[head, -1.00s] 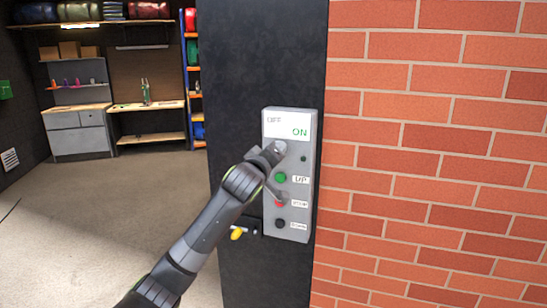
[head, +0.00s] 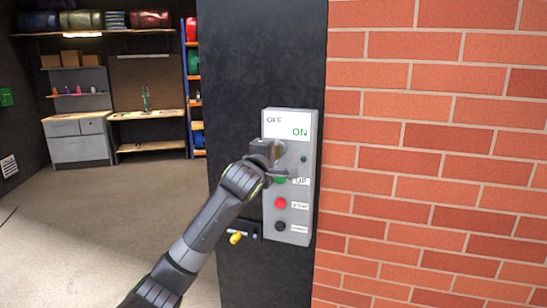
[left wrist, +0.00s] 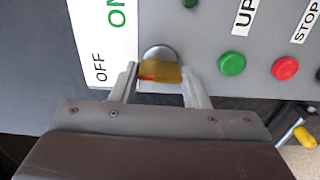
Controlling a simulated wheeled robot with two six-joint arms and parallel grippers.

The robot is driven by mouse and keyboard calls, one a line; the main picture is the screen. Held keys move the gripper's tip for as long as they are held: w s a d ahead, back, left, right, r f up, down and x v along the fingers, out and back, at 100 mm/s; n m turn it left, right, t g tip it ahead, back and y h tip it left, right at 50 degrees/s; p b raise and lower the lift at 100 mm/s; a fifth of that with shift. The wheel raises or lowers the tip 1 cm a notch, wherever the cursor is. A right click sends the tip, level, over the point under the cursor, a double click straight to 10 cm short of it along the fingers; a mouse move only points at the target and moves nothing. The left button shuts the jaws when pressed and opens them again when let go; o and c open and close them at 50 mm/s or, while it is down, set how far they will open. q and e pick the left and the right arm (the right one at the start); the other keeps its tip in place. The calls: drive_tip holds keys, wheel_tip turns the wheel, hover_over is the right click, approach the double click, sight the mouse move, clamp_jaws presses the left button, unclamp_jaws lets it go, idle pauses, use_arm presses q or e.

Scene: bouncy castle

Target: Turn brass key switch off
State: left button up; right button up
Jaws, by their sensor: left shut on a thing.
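The grey control box (head: 297,232) is mounted on a dark post. Its white label (head: 287,121) reads OFF and ON, with ON in green. The brass key (left wrist: 160,72) sits in a round silver lock beside this label in the left wrist view. My left gripper (head: 277,157) is at the lock below the label. In the left wrist view its fingers (left wrist: 160,85) stand on both sides of the key, shut on it. The gripper partly hides the key and lock in the head view, and I cannot tell the key's exact angle there. My right gripper is not in view.
Below the lock are green UP (left wrist: 232,64), red STOP (head: 280,203) and black (head: 280,226) buttons. A yellow-ended lever (head: 236,238) juts out low on the post. A brick wall (head: 430,150) stands right. Open floor (head: 90,220) lies left, before workbenches.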

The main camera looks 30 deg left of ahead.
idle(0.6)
use_arm(q)
drive_tip(key=o, duration=1)
drive_tip(key=shift+s, duration=0.1)
drive_tip(key=shift+b+v, duration=2.65)
drive_tip(key=shift+v, duration=5.95)
drive_tip(key=shift+a+f, duration=0.1)
